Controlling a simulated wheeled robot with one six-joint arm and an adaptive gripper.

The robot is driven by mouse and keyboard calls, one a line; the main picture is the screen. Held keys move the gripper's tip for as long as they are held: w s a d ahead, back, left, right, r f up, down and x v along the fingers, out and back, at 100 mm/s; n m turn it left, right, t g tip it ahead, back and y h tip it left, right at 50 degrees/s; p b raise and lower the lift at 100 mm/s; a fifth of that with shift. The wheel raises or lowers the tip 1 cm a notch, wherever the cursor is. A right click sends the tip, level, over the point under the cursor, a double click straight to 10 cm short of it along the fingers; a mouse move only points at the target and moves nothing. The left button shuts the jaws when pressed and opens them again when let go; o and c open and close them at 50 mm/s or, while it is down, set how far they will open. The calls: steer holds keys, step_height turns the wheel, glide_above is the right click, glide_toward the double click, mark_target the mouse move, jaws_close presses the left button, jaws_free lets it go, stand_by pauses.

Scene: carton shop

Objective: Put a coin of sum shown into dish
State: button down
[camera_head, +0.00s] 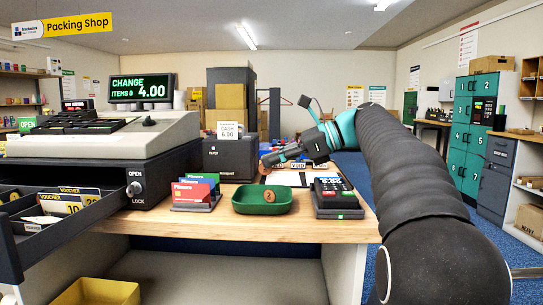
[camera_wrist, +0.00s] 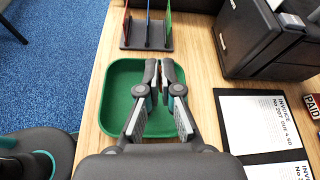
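The green dish (camera_head: 245,209) stands on the wooden counter; it also shows in the wrist view (camera_wrist: 107,105). A copper-coloured coin marked 2 (camera_head: 269,196) lies in it. My gripper (camera_head: 264,164) is above the dish, its fingers nearly together with a narrow gap. A small copper-coloured coin (camera_head: 264,169) shows at the fingertips, its number unreadable. In the wrist view my gripper (camera_wrist: 160,68) points into the dish and hides its middle. More coins (camera_head: 298,166) (camera_head: 320,166) show behind the dish. The register display (camera_head: 141,88) reads CHANGE 4.00.
A card rack (camera_head: 195,193) stands left of the dish and a card terminal (camera_head: 337,198) right of it. The open cash drawer (camera_head: 50,215) is at the left. A dark box (camera_head: 229,158) stands behind. An invoice clipboard (camera_wrist: 262,125) lies beside the dish.

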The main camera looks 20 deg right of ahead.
steer(key=b, duration=0.5)
glide_above(274, 202)
steer(key=shift+w+f, duration=0.15)
steer(key=shift+f, duration=2.05)
steer(key=shift+r, duration=0.1)
steer(key=c, duration=1.2)
jaws_free()
steer(key=shift+c, duration=0.2)
steer(key=v, duration=1.2)
